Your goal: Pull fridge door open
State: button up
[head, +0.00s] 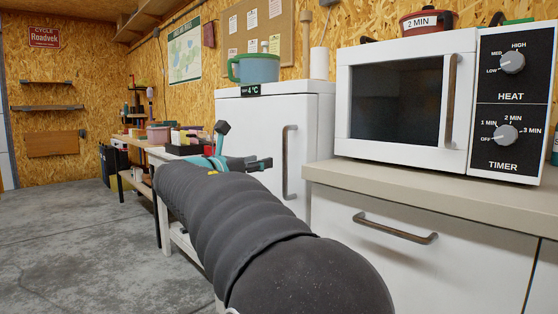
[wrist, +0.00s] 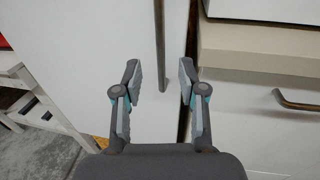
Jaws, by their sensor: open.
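The white fridge (head: 262,112) stands against the back wall, and its door looks closed. A grey vertical bar handle (head: 286,160) is on the right side of the door. In the wrist view, the fridge door (wrist: 90,55) fills the left and middle. There the handle (wrist: 160,50) runs down between my two open fingers in the picture. My gripper (head: 262,163) is open and empty, in front of the door and just left of the handle in the head view. I see no contact with the handle. My arm hides the lower part of the fridge.
Right of the fridge is a counter (head: 440,190) with a drawer handle (head: 395,230) and a white microwave (head: 400,100). A teal pot (head: 258,68) sits on the fridge. A workbench (head: 150,155) stands to its left. The concrete floor (head: 70,240) at left is clear.

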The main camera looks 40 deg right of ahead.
aim_at(285, 157)
jog(key=x, duration=1.1)
jog(key=shift+d+f, duration=0.1)
jog(key=shift+d, duration=0.3)
grip_shut()
